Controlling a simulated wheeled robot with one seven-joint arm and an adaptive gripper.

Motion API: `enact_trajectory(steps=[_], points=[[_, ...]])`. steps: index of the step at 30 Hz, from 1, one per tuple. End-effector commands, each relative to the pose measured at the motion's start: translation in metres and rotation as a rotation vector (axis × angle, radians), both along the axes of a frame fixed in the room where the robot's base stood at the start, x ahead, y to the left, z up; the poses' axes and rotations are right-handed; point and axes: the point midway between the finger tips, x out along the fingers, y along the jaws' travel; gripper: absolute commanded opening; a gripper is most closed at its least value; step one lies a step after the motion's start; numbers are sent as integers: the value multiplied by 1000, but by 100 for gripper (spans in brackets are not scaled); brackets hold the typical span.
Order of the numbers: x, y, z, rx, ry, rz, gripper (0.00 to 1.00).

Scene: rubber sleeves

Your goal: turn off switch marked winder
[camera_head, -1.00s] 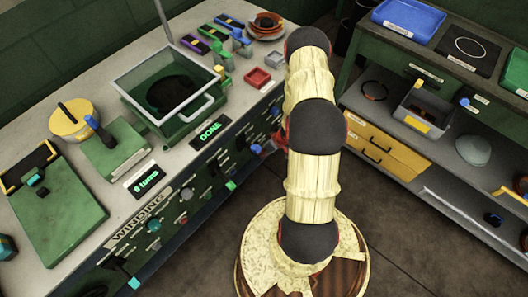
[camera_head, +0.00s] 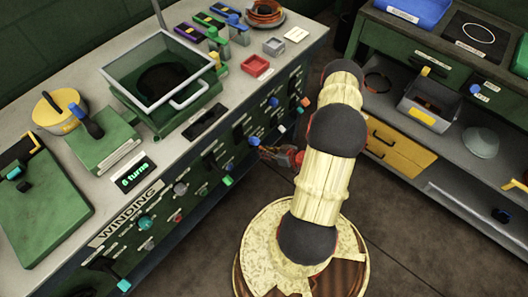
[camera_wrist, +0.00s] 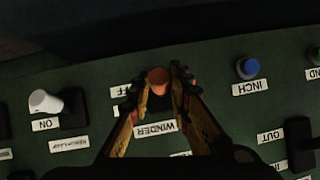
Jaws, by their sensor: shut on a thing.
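The switch marked WINDER has a reddish-brown, round-ended handle (camera_wrist: 158,80) in the middle of the wrist view. A label partly hidden behind the left finger seems to read OFF. In the head view my gripper (camera_head: 270,151) is at the green front panel of the winding bench (camera_head: 121,213); the switch itself is hard to make out there.
In the wrist view, a white-handled switch (camera_wrist: 45,102) is left and a blue INCH button (camera_wrist: 247,68) is right. A dark switch (camera_wrist: 298,140) marked OUT is lower right. A shelf unit with a yellow drawer (camera_head: 400,150) stands right of my arm. Dark floor lies between.

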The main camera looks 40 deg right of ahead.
Motion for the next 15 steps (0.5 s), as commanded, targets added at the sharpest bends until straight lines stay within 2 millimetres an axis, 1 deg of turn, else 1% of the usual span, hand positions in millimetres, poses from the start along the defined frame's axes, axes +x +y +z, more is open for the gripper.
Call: enact_trajectory(steps=[1,2,15], points=[[-1,-1,-5,2,-15,-2,0],[-1,0,-5,3,-24,-2,0],[1,-1,-5,6,-66,-2,0]])
